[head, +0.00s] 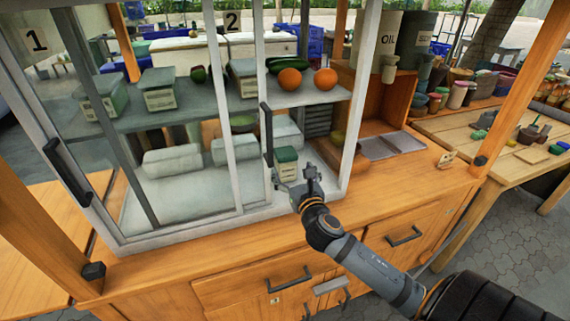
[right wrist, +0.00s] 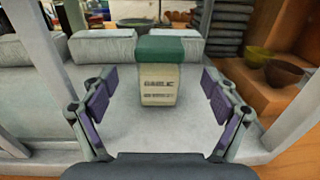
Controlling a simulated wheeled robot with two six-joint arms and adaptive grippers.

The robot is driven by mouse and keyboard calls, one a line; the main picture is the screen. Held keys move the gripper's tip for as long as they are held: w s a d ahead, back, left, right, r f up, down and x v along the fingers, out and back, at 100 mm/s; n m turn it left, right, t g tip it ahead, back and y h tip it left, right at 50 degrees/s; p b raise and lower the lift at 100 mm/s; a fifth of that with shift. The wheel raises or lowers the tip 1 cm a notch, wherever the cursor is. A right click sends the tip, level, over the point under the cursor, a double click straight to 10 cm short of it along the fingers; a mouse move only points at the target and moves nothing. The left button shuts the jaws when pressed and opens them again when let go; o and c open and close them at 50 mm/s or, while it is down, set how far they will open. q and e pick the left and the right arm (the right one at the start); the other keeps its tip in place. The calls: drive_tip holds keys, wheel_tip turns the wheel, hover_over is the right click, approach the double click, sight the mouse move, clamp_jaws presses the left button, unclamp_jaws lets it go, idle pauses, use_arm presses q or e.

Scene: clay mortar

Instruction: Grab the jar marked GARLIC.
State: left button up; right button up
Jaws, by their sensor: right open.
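The jar marked GARLIC (right wrist: 158,85) is cream with a green lid and stands upright on the lower shelf of the glass cabinet, its label facing the right wrist camera. In the head view the jar (head: 286,166) shows just behind my right gripper (head: 299,180). My right gripper (right wrist: 160,105) is open, with one finger to each side of the jar and a visible gap on both sides; the jar is a little beyond the fingertips. My left gripper is not in view.
The cabinet's white frame post (head: 355,100) stands close to the right of my gripper, and a sliding door with a black handle (head: 267,135) is to its left. White wrapped bundles (right wrist: 103,46) lie behind the jar. Bowls (right wrist: 283,73) sit to the right.

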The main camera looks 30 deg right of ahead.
sight(289, 163)
drive_tip(key=shift+x, duration=1.2)
drive_tip(key=shift+w, duration=0.15)
drive_tip(key=x, duration=0.4)
drive_tip(key=shift+w+f, duration=0.1)
drive_tip(key=shift+w, duration=0.05)
drive_tip(key=shift+w+d, duration=0.1)
drive_tip(key=shift+w, duration=0.15)
drive_tip(key=shift+c, duration=0.6)
drive_tip(key=c, duration=1.3)
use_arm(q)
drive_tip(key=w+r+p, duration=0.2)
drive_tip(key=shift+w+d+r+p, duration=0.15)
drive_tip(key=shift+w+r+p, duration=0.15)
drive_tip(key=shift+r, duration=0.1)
use_arm(e)
wheel_tip(289, 163, up, 10)
drive_tip(key=shift+r, duration=0.1)
drive_tip(key=shift+c, duration=0.2)
